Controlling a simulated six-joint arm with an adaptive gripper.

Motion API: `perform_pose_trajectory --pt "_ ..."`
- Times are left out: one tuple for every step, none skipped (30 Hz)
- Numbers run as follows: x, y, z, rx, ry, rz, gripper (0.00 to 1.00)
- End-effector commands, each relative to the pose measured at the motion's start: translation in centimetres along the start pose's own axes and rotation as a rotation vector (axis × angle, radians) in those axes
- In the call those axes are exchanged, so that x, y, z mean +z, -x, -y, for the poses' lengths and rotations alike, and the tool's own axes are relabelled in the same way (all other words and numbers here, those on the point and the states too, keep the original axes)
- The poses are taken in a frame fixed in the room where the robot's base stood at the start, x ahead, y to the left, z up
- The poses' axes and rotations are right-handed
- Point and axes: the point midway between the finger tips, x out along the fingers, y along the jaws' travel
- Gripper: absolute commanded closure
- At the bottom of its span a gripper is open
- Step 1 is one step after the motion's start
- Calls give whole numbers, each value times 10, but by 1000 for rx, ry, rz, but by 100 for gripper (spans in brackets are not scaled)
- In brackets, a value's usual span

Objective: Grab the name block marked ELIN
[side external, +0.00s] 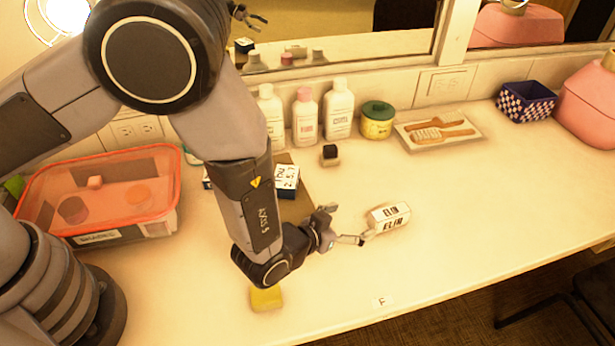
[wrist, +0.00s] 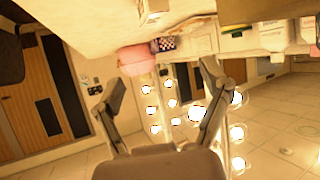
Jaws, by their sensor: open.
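The white name block marked ELIN (side external: 390,216) lies on the pale counter, right of my gripper, with dark lettering on its top and front faces. My gripper (side external: 349,224) is low over the counter, its fingers spread and pointing toward the block. One fingertip is close to the block's left end; I cannot tell whether it touches. Nothing is seen between the fingers. In the wrist view, my open fingers (wrist: 163,88) frame bulbs and a mirror in an inverted-looking scene, and I cannot make out the ELIN lettering there.
A blue-and-white block (side external: 287,181) stands behind my forearm, a small dark block (side external: 330,154) farther back. A yellow block (side external: 266,298) is near the front.

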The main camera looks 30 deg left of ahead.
Motion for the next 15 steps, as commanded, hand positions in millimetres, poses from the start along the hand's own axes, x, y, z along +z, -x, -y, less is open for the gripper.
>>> perform_pose_trajectory --pt "13 0 -4 0 -19 -15 23" --pt "17 1 -4 -2 -26 -24 23" --pt "21 1 -5 -3 -33 -34 23" --pt "23 0 -6 -3 -37 -40 23" --pt "24 -2 -6 -3 -39 -45 23" --pt "25 -6 -6 -4 -39 -48 23" --pt "25 -10 -6 -5 -39 -49 23" --pt "24 -14 -5 -6 -37 -50 23" --pt "24 -22 -5 -6 -37 -50 23" --pt "23 -29 -5 -6 -38 -50 23" --pt "23 -35 -5 -6 -37 -50 23" --pt "22 -44 -5 -6 -37 -50 23" --pt "22 -50 -5 -7 -37 -50 23" --pt "22 -56 -4 -7 -37 -49 23" --pt "22 -63 -5 -5 -38 -49 23"
